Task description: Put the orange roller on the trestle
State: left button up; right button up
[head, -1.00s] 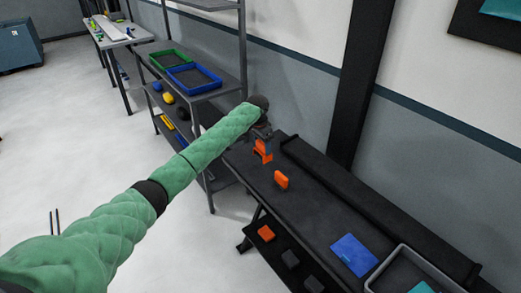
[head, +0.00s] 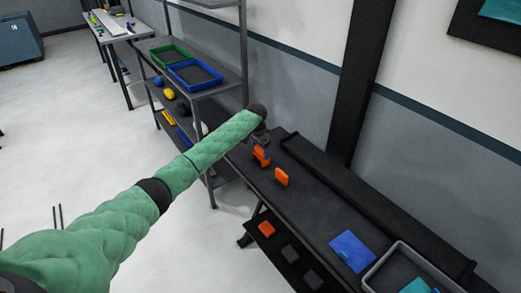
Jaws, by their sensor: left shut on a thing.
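My left gripper (head: 261,152) is at the far left end of the dark trestle (head: 318,213), just above or at its top. It is shut on an orange piece (head: 261,159), which looks like the orange roller; the gripper and arm hide part of it. I cannot tell whether the piece touches the top. A second orange piece (head: 281,177) stands upright on the trestle, a little to the right of the gripper and apart from it. My right gripper is not in view.
A blue sheet (head: 352,251) and a grey tray (head: 436,268) lie toward the trestle's right end. A lower shelf holds an orange block (head: 266,229) and dark blocks (head: 290,254). A metal rack with a green tray (head: 172,54) and a blue tray (head: 195,74) stands behind left.

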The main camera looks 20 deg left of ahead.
aim_at(258, 156)
pick_arm(q)
jog(key=shift+s+f, duration=0.15)
jog(key=shift+f, duration=0.25)
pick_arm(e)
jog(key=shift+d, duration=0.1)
pick_arm(q)
jog(key=shift+f, duration=0.2)
jog(key=shift+c, duration=0.7)
jog(key=o, duration=1)
jog(key=shift+s+f, duration=0.1)
jog(key=shift+f, duration=0.15)
jog(key=shift+w+r, duration=0.2)
jog(key=shift+r, duration=0.35)
jog(key=shift+s+a+r+b, duration=0.2)
jog(key=shift+r+b, duration=0.4)
jog(key=shift+r, duration=1.5)
jog(key=shift+s+a+r+b, duration=0.15)
jog(key=shift+r+b, duration=0.45)
jog(key=shift+r, duration=1.55)
jog(key=shift+s+a+r+b, duration=0.15)
jog(key=shift+r+b, duration=0.45)
jog(key=shift+r, duration=1.5)
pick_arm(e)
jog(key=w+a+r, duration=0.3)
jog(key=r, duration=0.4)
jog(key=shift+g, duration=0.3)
